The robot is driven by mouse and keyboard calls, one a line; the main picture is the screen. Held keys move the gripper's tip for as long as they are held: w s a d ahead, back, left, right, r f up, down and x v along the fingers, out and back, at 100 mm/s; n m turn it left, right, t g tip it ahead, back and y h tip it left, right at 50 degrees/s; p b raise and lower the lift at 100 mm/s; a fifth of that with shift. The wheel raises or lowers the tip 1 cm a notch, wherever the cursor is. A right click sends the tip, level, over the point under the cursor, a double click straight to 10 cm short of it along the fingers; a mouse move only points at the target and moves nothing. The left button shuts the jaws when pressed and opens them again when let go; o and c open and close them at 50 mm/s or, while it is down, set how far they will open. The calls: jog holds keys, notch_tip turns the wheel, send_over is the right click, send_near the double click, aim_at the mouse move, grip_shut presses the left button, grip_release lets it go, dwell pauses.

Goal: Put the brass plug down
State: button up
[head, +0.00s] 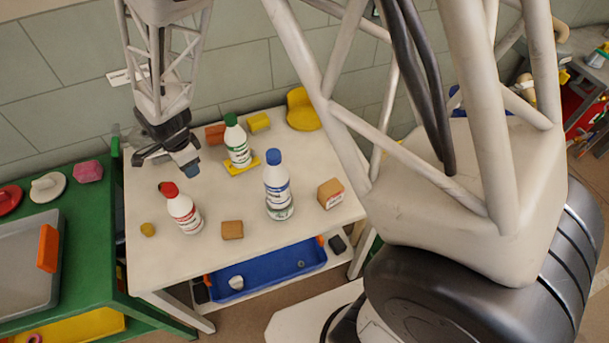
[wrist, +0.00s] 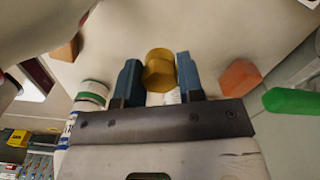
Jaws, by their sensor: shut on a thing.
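In the wrist view my gripper (wrist: 155,78) has its two blue fingers closed around the brass plug (wrist: 159,70), a short golden, faceted piece. In the head view my gripper (head: 187,165) is over the back left part of the pale table (head: 200,262), left of the green-capped bottle (head: 237,143). The plug cannot be made out there, hidden by the fingers. I cannot tell whether it touches the table.
A red-capped bottle (head: 182,210), a blue-capped bottle (head: 277,185), a brown block (head: 232,230) and a small yellow piece (head: 148,229) stand nearby. A yellow block (head: 258,122) is at the back. The table's front left is largely clear.

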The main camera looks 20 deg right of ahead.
notch_tip(320, 180, up, 14)
jog(key=s+d+r, duration=0.1)
jog(key=s+d, duration=0.5)
jog(key=d, duration=0.4)
jog(key=s+d+r, duration=0.2)
jog(key=s+d, duration=0.4)
jog(key=d, duration=0.4)
jog(key=s+d+f, duration=0.2)
jog(key=s+d, duration=0.4)
jog(key=s, duration=0.4)
jog(key=s+d+f, duration=0.2)
jog(key=s+d, duration=0.3)
jog(key=s, duration=0.5)
notch_tip(320, 180, down, 11)
jog(key=shift+n, duration=0.4)
jog(key=shift+w+d+r, duration=0.1)
jog(key=shift+w, duration=0.15)
send_over(331, 187)
jog(key=shift+f, duration=0.75)
jog(key=shift+f, duration=1.75)
